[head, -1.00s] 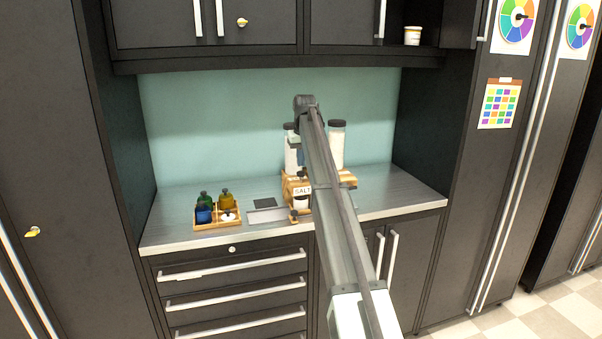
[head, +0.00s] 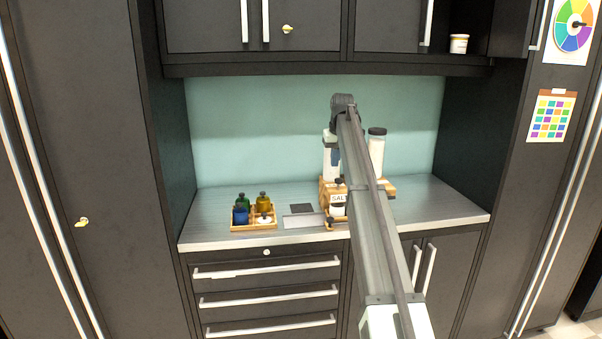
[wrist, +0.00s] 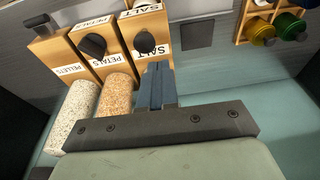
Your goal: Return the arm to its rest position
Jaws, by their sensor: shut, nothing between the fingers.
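My arm reaches out over the counter (head: 215,215) in the head view, its far end raised in front of the teal back wall. My gripper (wrist: 158,85) shows in the wrist view with its two blue-grey fingers together and nothing between them.
Wooden boxes labelled petals (wrist: 95,42) and pellets (wrist: 50,58) stand beside the salt box. A white-grain jar (wrist: 73,118) and an orange-grain jar (wrist: 115,95) stand near them. A wooden tray (head: 253,226) holds several small bottles. Upper cabinets (head: 300,55) overhang the counter.

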